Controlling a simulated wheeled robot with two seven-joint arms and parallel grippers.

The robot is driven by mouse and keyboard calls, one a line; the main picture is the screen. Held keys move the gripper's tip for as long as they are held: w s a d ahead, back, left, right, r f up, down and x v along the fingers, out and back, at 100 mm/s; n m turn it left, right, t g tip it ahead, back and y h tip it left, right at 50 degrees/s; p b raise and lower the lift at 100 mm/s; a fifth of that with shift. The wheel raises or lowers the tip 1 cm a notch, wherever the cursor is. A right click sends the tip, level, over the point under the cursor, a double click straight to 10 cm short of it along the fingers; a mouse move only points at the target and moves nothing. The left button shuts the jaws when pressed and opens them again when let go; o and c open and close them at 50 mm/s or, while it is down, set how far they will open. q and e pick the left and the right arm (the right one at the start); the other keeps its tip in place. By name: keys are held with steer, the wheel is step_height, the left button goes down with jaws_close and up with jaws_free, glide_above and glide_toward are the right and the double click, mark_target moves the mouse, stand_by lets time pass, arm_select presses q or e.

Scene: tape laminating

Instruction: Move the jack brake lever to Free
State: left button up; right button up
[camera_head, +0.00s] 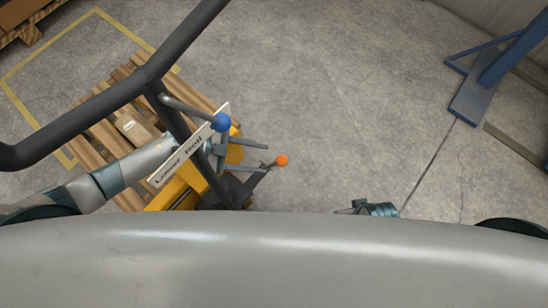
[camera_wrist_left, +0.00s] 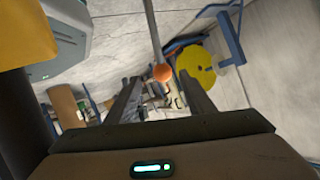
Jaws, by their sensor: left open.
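A lever with an orange ball knob (camera_head: 282,160) stands on the pallet jack. No brake label or Free mark is readable. A second lever has a blue ball knob (camera_head: 222,122), beside a white sign (camera_head: 188,146) that appears to read Lower and Hold. My left gripper (camera_head: 266,159) is open at the orange knob's left. In the left wrist view the orange knob (camera_wrist_left: 162,72) shows between the fingertips (camera_wrist_left: 160,80), with its rod running up; contact cannot be told. My right gripper (camera_head: 346,209) shows small at the lower middle, and its jaws are unclear.
The jack's dark handle tube (camera_head: 175,60) rises across the left, close to my left arm. A wooden pallet (camera_head: 103,133) lies beneath, inside a yellow floor outline (camera_head: 35,60). A blue steel stand (camera_head: 480,90) is at the right. The concrete floor between is clear.

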arm_select(q)
steer(key=shift+v, duration=2.5)
arm_select(e)
steer(key=shift+w, duration=0.15)
steer(key=shift+r, duration=0.1)
